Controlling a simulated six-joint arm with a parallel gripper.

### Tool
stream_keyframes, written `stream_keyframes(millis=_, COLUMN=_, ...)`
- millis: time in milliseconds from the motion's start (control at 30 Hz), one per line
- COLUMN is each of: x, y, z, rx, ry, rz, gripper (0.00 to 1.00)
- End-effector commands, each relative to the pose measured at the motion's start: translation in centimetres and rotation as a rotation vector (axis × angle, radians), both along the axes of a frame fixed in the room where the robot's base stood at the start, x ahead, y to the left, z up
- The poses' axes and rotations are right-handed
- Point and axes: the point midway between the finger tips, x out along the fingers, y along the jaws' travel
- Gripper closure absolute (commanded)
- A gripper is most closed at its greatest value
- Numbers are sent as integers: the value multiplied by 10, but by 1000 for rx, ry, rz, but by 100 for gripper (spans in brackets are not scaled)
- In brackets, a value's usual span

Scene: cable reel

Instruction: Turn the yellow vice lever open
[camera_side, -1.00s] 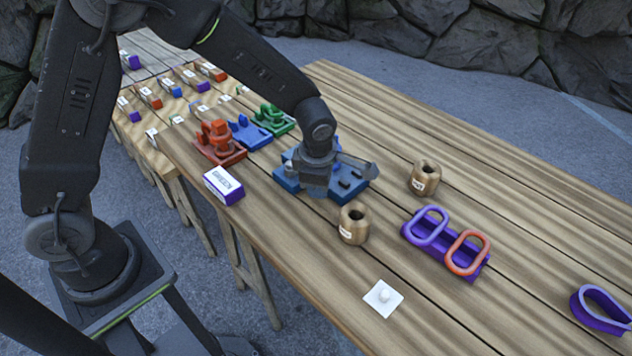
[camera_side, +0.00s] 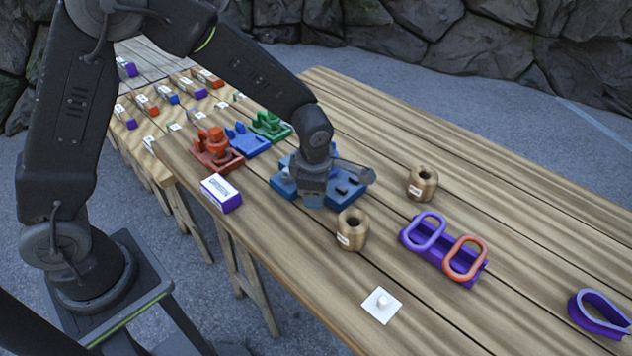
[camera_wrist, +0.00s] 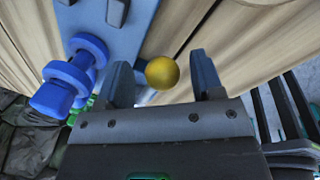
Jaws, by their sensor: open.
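The blue vice (camera_side: 345,187) stands on the wooden table under my gripper in the side view. In the wrist view its blue base (camera_wrist: 110,35) lies at the upper left, with a blue double-disc part (camera_wrist: 75,75) beside it. A yellow ball (camera_wrist: 161,72), which looks like the lever's knob, shows between my gripper's fingers (camera_wrist: 163,80). The fingers are open, with a gap visible on both sides of the knob. Part of the lever below the knob is hidden by the gripper body. In the side view my gripper (camera_side: 314,185) hides the lever.
Red (camera_side: 216,150), blue (camera_side: 247,141) and green (camera_side: 270,126) fixtures stand behind the vice. A purple-and-white box (camera_side: 221,193) is left of it. A purple holder with loops (camera_side: 442,250) is farther right.

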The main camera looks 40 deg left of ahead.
Motion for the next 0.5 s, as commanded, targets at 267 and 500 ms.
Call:
stream_keyframes(millis=267, x=-4, y=-4, z=33, rx=-1, ry=-6, rz=-3, gripper=39)
stream_keyframes(millis=500, x=-13, y=-10, z=87, rx=-1, ry=-7, rz=-1, gripper=39)
